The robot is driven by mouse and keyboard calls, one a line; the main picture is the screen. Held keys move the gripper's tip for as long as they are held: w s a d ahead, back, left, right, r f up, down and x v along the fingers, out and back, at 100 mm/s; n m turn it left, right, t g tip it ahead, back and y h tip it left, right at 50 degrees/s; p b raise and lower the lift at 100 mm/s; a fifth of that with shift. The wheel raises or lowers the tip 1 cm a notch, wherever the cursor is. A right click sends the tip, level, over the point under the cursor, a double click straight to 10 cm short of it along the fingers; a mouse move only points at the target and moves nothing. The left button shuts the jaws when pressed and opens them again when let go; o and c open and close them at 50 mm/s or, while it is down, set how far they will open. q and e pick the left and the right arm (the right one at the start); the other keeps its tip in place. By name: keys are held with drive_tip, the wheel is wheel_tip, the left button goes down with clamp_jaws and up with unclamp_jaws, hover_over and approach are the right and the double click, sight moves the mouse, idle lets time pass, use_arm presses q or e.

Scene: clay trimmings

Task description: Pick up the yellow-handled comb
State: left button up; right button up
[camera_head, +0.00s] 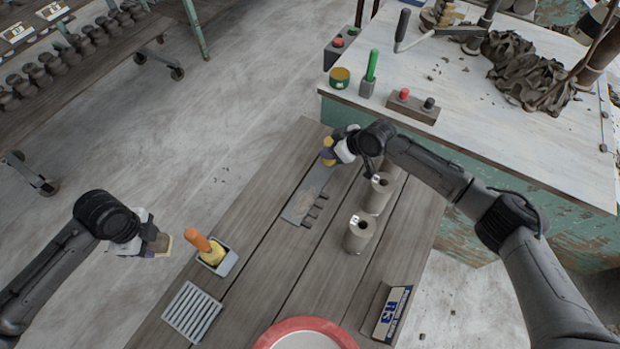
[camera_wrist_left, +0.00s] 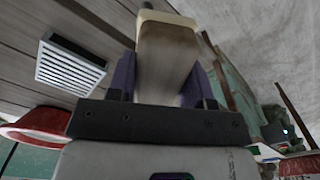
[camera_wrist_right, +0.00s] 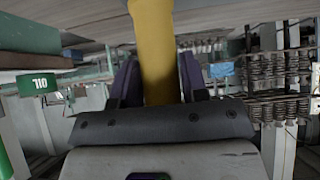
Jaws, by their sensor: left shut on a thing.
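The yellow handle (camera_head: 327,152), apparently the comb's, shows at my right gripper (camera_head: 334,150), by the far end of the bench. In the right wrist view, the yellow handle (camera_wrist_right: 154,45) stands between the two purple fingers (camera_wrist_right: 158,80). I cannot tell whether they press on it, and the comb's working end is not clearly visible. My left gripper (camera_head: 150,243) is shut on a brownish block with a cream edge (camera_head: 164,245), held off the bench's left side. The block (camera_wrist_left: 168,50) fills the space between the fingers in the left wrist view.
A grey plate with dark pegs (camera_head: 301,204) lies mid-bench. Two grey cylinders (camera_head: 359,232) stand right of it. An orange-handled tool (camera_head: 205,246) sits in a grey holder, near a slatted tray (camera_head: 192,312). A red-rimmed basin (camera_head: 300,325) is in front. A white-topped table (camera_head: 465,120) stands right.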

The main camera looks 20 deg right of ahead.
sight(328, 140)
clamp_jaws()
drive_tip(key=shift+r, duration=0.15)
